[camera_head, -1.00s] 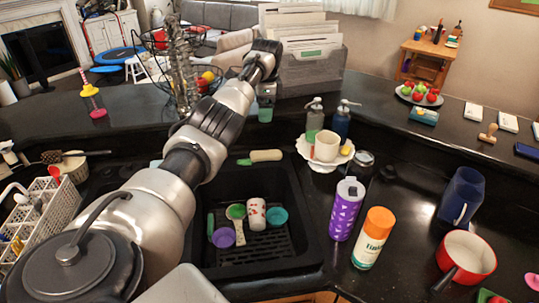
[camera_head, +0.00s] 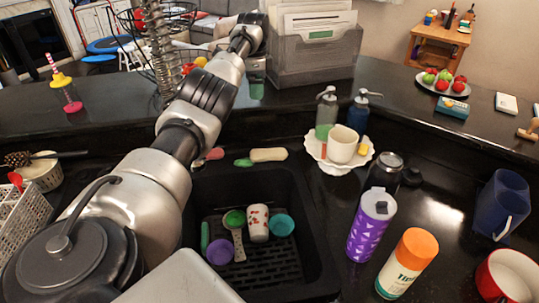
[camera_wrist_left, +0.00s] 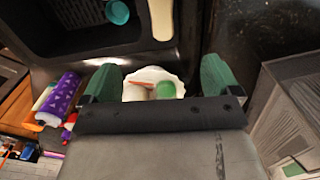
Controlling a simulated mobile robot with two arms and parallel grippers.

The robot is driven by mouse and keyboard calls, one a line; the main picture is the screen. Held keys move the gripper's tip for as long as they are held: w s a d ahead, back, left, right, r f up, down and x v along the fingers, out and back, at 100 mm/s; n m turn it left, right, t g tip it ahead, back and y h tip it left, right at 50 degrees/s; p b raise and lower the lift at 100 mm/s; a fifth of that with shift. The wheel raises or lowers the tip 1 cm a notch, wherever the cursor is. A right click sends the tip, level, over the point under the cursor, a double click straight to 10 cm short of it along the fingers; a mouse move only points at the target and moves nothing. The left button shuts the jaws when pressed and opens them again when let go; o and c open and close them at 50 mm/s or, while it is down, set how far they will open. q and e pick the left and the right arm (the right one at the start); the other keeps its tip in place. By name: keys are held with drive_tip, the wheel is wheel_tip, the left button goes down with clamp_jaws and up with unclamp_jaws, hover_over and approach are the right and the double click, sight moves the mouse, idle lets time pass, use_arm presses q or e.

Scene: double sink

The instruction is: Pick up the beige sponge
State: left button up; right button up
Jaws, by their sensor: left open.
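A long beige piece (camera_head: 268,154) that may be the beige sponge lies on the back rim of the sink, with a green piece beside its left end. It also shows at the top of the left wrist view (camera_wrist_left: 160,18). My left gripper (camera_head: 257,88) is above the back counter, behind the beige piece and apart from it. In the left wrist view its green fingers (camera_wrist_left: 160,80) are spread with nothing held between them. The white scalloped plate (camera_wrist_left: 140,77) shows beyond the gap. My right gripper is not in view.
The black sink (camera_head: 315,240) holds cups, a bowl and a spoon. Two soap bottles (camera_head: 326,115) stand by the plate (camera_head: 322,158), which holds a white cup. A purple tumbler (camera_head: 370,225) stands right of the sink. A grey file holder (camera_head: 315,80) stands behind, close to my gripper.

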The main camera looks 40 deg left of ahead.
use_arm(q)
wheel_tip(320, 180, down, 10)
drive_tip(key=a+b, duration=0.1)
drive_tip(key=b, duration=1.3)
hover_over(257, 153)
wheel_tip(257, 153, down, 11)
drive_tip(key=shift+a+r, duration=0.15)
drive_tip(key=shift+d+f+p, duration=0.15)
drive_tip(key=shift+f+p, duration=0.1)
drive_tip(key=shift+f, duration=1.1)
drive_tip(key=shift+d+f+p, duration=0.1)
drive_tip(key=shift+f+p, duration=0.15)
drive_tip(key=shift+f, duration=1.1)
drive_tip(key=shift+c, duration=0.5)
drive_tip(key=c, duration=0.9)
drive_tip(key=shift+r, duration=0.1)
